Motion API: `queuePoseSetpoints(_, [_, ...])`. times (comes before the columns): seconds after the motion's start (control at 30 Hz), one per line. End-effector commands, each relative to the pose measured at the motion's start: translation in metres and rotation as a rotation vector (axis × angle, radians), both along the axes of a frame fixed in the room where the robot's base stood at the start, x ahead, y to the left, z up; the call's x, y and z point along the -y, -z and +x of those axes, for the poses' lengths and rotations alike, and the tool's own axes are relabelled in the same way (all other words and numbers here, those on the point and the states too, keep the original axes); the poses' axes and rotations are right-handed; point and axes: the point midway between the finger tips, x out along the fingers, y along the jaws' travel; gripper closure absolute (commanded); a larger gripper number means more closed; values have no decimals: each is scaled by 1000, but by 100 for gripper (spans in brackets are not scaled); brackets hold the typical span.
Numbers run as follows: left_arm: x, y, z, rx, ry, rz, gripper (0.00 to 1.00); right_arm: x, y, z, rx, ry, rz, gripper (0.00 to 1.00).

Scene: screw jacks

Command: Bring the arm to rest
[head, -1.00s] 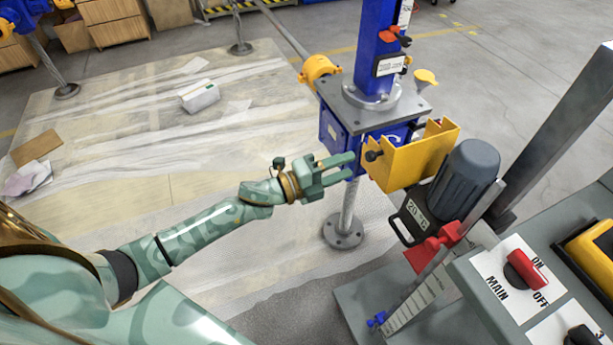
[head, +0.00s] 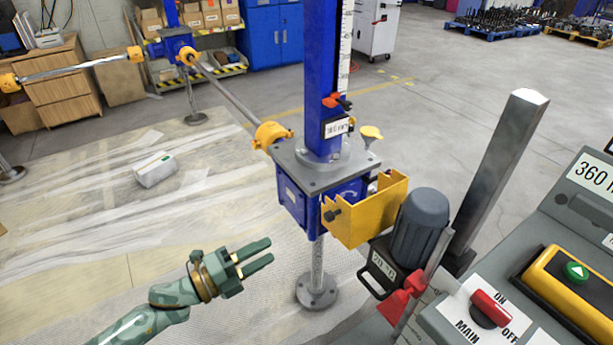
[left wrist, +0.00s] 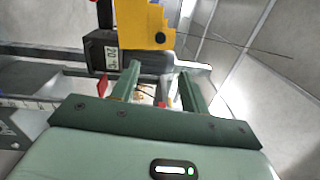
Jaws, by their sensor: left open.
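My left gripper (head: 257,258) is open and empty. It hangs in the air left of the screw jack's lower post, over the pale floor sheet, and is apart from the jack. In the left wrist view its two green fingers (left wrist: 158,88) are spread, with a yellow bracket and the dark 20 °C label beyond them. The blue screw jack (head: 295,200) stands upright with a yellow bracket (head: 372,215) and a grey motor (head: 420,225) on its right side. My right gripper is not in view.
The control panel (head: 520,330) with a red main switch (head: 490,308) and a green start button (head: 577,270) is at lower right. A grey square post (head: 500,170) rises beside it. A white box (head: 155,170) lies on the sheeted floor (head: 80,265), otherwise mostly clear there.

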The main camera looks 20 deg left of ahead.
Motion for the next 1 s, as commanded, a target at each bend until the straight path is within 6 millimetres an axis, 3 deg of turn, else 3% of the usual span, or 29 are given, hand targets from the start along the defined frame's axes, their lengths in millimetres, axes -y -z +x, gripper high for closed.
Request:
queuePoseSetpoints(0.17, [-4, 3, 3, -50, -22, -39, 55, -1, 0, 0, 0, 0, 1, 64])
queuePoseSetpoints(0.23, [-23, 27, 9, -162, -103, -90, 55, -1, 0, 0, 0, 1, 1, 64])
queuePoseSetpoints(0.27, [-34, 42, 11, -219, -147, -112, 55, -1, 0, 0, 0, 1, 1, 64])
queuePoseSetpoints(0.37, [-74, 111, 4, -450, -339, -221, 55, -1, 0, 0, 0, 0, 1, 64])
queuePoseSetpoints(0.47, [-107, 192, -29, -690, -553, -336, 55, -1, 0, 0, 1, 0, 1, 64])
queuePoseSetpoints(0.57, [-126, 265, -83, -907, -757, -432, 55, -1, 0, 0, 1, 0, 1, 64])
queuePoseSetpoints(0.67, [-131, 328, -150, -1105, -951, -508, 55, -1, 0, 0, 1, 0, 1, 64])
queuePoseSetpoints(0.7, [-130, 349, -181, -1181, -1026, -532, 55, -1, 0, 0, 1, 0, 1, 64])
queuePoseSetpoints(0.83, [-111, 403, -286, -1410, -1248, -581, 55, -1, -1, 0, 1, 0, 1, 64])
queuePoseSetpoints(0.9, [-95, 420, -339, -1517, -1343, -586, 55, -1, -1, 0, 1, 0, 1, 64])
queuePoseSetpoints(1.0, [-68, 432, -402, -1639, -1430, -583, 55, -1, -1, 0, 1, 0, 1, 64])
